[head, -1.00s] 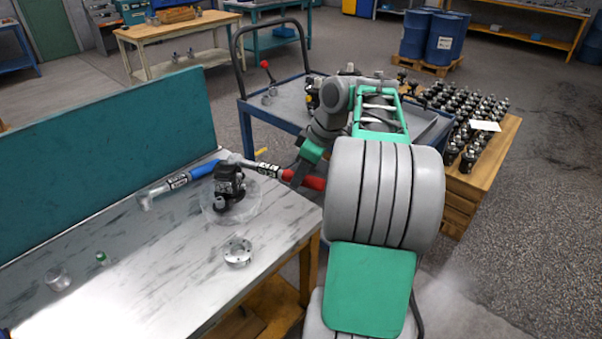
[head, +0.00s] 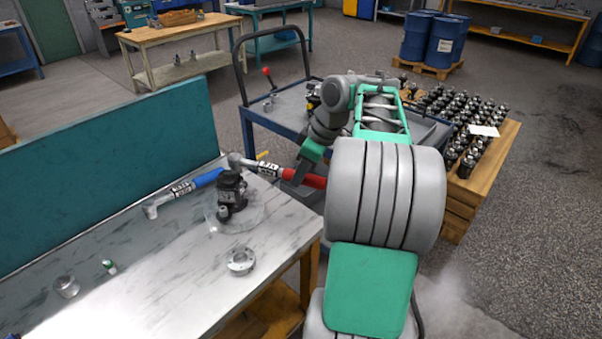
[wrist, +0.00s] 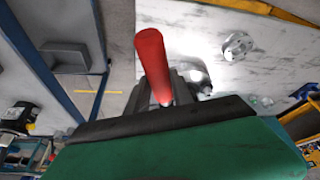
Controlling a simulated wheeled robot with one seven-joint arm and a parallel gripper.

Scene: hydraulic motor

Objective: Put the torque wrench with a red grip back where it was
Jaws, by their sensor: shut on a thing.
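The torque wrench with a red grip (head: 312,180) is held by my gripper (head: 297,172) near the right end of the marble-topped bench. Its head end points left, over the bench's back right corner. In the wrist view the red grip (wrist: 152,62) stands out from between the jaws, which are shut on the wrench. A blue-gripped torque wrench (head: 200,182) lies along the back of the bench, its far end close to the red wrench's head. A black hydraulic motor (head: 231,190) stands on a clear round plate just in front.
The bench top (head: 170,250) also bears a metal ring (head: 241,262), a glass-like cup (head: 66,287) and a small green-and-white item (head: 109,267). A teal panel (head: 110,165) stands behind. A blue cart (head: 275,112) and a crate with many black parts (head: 490,165) lie beyond my arm.

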